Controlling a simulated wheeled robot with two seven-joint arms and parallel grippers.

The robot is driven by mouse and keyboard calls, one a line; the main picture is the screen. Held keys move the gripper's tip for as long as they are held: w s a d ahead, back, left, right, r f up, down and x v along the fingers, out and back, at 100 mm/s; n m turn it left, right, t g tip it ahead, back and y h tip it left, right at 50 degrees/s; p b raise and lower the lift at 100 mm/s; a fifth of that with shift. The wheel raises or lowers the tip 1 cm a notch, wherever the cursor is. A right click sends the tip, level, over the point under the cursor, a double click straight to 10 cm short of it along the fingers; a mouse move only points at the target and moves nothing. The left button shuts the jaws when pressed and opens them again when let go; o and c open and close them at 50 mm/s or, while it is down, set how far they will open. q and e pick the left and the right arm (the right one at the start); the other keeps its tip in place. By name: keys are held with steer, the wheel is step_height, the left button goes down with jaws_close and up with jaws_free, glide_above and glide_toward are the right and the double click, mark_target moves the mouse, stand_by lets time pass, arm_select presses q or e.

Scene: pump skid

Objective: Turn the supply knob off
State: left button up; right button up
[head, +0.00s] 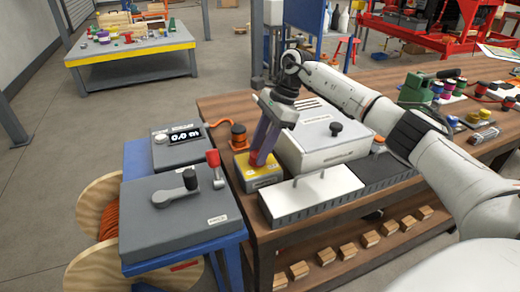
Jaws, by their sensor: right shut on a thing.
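My left gripper is not in view.
A white box (318,153) with a black knob (336,129) stands right of the gripper. A white ribbed block (312,196) lies in front. Left are a red-handled valve (213,160), a grey lever box (150,222) and a display box (164,151).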

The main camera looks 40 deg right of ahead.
stand_by(0.5)
steer(key=o, duration=1)
steer(key=shift+o, duration=0.2)
steer(key=w+v, duration=0.1)
steer(key=v, duration=0.9)
steer(key=shift+s+r, duration=0.2)
steer(key=shift+s, duration=0.25)
steer(key=shift+s+d+f, duration=0.1)
